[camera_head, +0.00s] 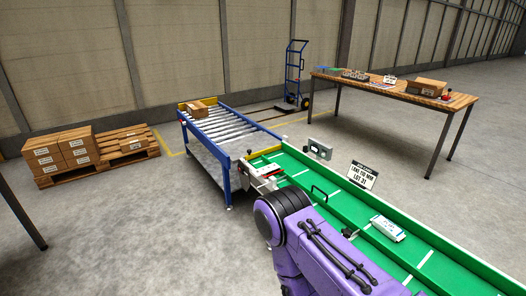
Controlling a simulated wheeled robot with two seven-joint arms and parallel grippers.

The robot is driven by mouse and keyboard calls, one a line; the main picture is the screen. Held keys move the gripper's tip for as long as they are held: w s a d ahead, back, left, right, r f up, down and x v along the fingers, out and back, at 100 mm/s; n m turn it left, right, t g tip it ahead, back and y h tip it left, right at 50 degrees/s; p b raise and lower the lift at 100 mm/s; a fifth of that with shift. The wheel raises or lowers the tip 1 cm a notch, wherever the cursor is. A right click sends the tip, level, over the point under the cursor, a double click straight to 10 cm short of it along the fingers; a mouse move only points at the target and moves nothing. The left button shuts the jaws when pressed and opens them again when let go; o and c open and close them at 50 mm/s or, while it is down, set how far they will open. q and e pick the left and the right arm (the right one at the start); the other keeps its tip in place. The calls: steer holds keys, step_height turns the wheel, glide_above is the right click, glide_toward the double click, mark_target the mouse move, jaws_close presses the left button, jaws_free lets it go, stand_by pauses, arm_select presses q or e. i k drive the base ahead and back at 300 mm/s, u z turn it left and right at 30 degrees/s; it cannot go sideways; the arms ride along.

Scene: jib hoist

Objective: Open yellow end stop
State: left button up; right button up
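A yellow bar (263,151) lies across the far left end of the green conveyor (330,180), where it meets the roller conveyor. It looks like the end stop, but it is small and I cannot tell its position clearly. A second yellow edge (184,104) closes the far end of the roller conveyor (225,125). A small white and red fitting (262,172) sits by the near side of the junction. My purple arm comes in from the bottom and its black joint covers part of the green conveyor's near edge. No gripper fingers can be made out.
A carton (197,109) sits on the rollers. A sign (363,176) and grey box (319,149) stand at the far rail. Stacked cartons (62,150) are left; a wooden table (395,91) is behind.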

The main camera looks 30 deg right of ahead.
mark_target(255, 155)
steer(key=z, duration=0.1)
steer(key=i, duration=0.75)
steer(key=z, duration=0.7)
steer(key=i, duration=1.45)
steer(key=z, duration=1.2)
steer(key=i, duration=0.45)
steer(key=z, duration=0.25)
